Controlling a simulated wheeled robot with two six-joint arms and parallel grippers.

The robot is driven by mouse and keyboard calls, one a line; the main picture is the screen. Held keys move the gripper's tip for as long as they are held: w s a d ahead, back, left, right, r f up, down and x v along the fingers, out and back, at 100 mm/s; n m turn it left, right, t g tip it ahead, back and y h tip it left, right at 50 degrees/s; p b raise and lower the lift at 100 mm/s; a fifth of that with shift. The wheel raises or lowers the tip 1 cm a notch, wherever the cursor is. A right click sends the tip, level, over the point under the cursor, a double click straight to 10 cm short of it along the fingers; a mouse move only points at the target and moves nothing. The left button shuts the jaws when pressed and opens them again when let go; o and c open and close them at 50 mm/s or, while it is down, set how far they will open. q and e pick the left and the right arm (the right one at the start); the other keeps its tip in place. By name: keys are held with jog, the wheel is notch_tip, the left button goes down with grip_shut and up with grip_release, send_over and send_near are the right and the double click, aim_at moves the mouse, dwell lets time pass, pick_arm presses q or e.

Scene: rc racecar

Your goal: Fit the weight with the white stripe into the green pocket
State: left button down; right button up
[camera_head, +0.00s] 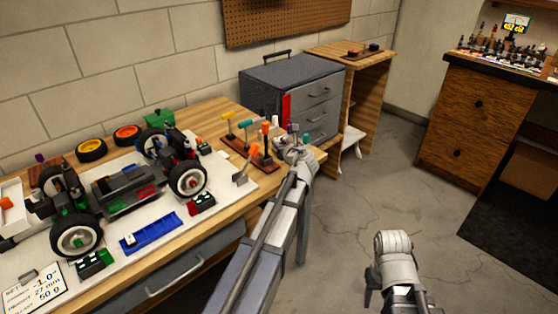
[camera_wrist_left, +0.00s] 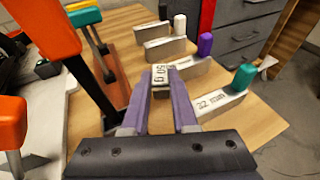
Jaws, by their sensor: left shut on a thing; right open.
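My left gripper (camera_head: 294,150) is at the right end of the workbench, beyond the tool rack. In the left wrist view, its purple fingers (camera_wrist_left: 172,103) are shut on a small grey weight (camera_wrist_left: 161,78) whose pale face reads "50 g". I cannot make out a separate white stripe. The racecar (camera_head: 120,185) stands on a white mat at the left, far from this gripper. My right gripper (camera_head: 388,285) is open over the floor, away from the bench.
Gauge blocks stand near the held weight, one marked "32 mm" (camera_wrist_left: 219,104) with a green knob. The tool rack (camera_head: 250,157) with upright drivers lies between the left gripper and car. A blue tray (camera_head: 150,230) lies before the car. A grey drawer cabinet (camera_head: 300,92) stands behind.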

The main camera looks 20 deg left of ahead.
pick_arm(q)
jog(key=shift+f+b, duration=1.75)
jog(key=shift+f, duration=0.2)
jog(key=shift+f, duration=0.15)
jog(key=c, duration=1)
grip_release()
jog(key=shift+r, duration=0.35)
jog(key=p+v, duration=0.3)
jog(key=v, duration=0.7)
jog(key=shift+s+d+r, duration=0.1)
jog(key=shift+s+d, duration=0.1)
jog(key=shift+s, duration=0.05)
jog(key=shift+o, duration=0.4)
jog(key=shift+s+d+r+p, duration=0.1)
jog(key=shift+s+d+p, duration=0.2)
jog(key=shift+s+d, duration=0.2)
